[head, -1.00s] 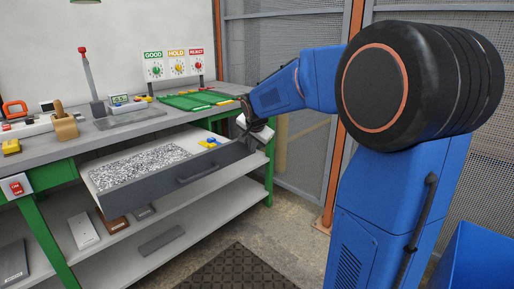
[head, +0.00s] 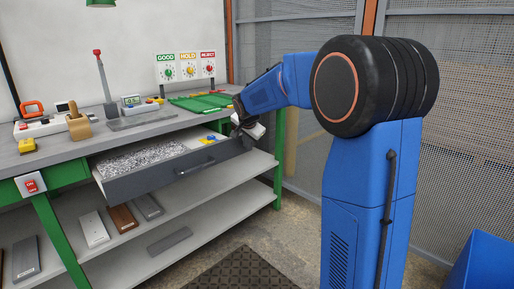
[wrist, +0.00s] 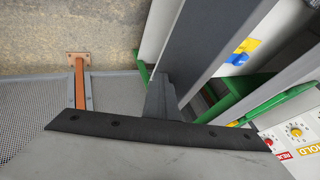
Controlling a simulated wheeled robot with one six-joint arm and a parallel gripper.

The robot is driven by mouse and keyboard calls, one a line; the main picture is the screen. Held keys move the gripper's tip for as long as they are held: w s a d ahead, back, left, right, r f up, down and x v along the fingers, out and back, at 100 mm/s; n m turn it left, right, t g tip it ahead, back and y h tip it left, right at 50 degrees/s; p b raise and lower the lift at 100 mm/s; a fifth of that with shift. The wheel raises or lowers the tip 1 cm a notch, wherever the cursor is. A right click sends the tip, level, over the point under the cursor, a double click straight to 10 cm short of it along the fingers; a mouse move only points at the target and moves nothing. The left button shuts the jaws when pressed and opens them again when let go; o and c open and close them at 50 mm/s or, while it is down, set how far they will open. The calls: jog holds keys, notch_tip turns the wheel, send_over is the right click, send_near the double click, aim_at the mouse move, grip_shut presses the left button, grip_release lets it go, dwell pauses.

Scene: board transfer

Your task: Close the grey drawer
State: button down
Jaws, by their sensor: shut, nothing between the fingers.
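The grey drawer (head: 150,185) under the bench top is partly open, its dark front standing out from the bench and its bar handle (head: 196,167) on the front face. Granular speckled material and small blue and yellow pieces (head: 208,139) lie inside. My gripper (head: 243,133) is at the right end of the drawer front, seemingly against it; exact contact is hard to tell. In the wrist view my gripper (wrist: 162,95) is shut and empty, with its fingers beside the grey drawer front (wrist: 205,40).
The bench top (head: 60,155) holds tools, a green tray (head: 200,102) and dials marked GOOD, HOLD and REJECT. A lower shelf (head: 215,200) carries several flat plates. A green bench leg (head: 278,150) and mesh fence stand right of the drawer. A blue bin (head: 480,262) is at lower right.

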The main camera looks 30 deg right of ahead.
jog(key=w+a, duration=0.2)
jog(key=w, duration=0.5)
jog(key=w+a, duration=0.2)
jog(key=w, duration=0.6)
jog(key=w+a, duration=0.3)
jog(key=w, duration=0.4)
jog(key=shift+w+a, duration=0.1)
jog(key=shift+w, duration=0.1)
jog(key=shift+w+a+r, duration=0.1)
jog(key=shift+w+a, duration=0.1)
jog(key=shift+w, duration=0.25)
jog(key=shift+r, duration=0.1)
jog(key=shift+d, duration=0.1)
